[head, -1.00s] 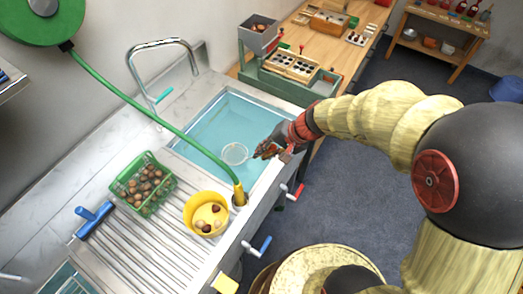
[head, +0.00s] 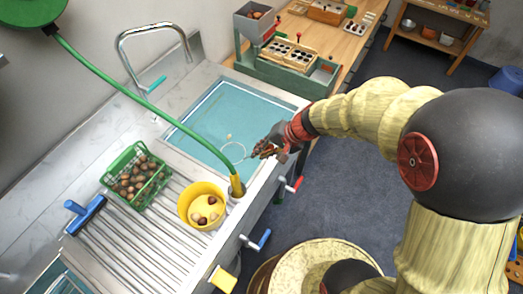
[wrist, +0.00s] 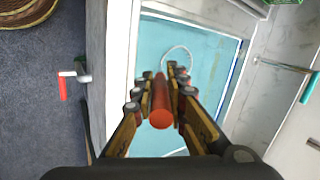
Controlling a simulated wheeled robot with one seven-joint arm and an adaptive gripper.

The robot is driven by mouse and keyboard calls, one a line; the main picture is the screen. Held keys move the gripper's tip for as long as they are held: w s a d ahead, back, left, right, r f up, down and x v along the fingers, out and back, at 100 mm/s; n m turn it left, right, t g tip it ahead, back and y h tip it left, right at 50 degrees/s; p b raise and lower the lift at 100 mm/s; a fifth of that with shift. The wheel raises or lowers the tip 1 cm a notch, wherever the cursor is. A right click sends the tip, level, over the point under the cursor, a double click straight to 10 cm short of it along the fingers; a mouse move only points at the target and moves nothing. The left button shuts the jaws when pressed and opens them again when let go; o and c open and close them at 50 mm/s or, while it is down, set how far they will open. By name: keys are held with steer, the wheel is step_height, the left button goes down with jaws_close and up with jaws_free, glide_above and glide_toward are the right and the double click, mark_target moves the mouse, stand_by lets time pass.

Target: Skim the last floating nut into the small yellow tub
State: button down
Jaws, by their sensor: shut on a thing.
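My gripper (head: 262,150) is shut on the red handle of a skimmer (wrist: 160,104) over the near right edge of the sink. The skimmer's thin pale ring (head: 233,152) is over the blue water, at or in its surface; I cannot tell which. It also shows beyond my fingers in the wrist view. A small tan nut (head: 229,136) shows on the water just beyond the ring, near its far rim. The small yellow tub (head: 184,203) stands on the ribbed drainboard, left of the hose end, with several nuts inside.
A green basket (head: 111,178) of brown nuts and a blue-handled tool (head: 86,216) are on the drainboard. A green hose (head: 155,107) with a yellow end crosses between sink and tub. The tap (head: 152,30) arches at the back left. Red and blue cranks jut from the counter front.

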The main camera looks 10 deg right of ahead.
steer(key=shift+f+b, duration=1.2)
steer(key=shift+f, duration=1)
steer(key=w+a+p, duration=0.1)
steer(key=w+p, duration=0.2)
steer(key=w, duration=0.6)
step_height(320, 180, up, 13)
steer(key=p, duration=0.6)
steer(key=shift+s+f+p, duration=0.2)
steer(key=shift+s+p, duration=0.05)
steer(key=shift+p, duration=0.1)
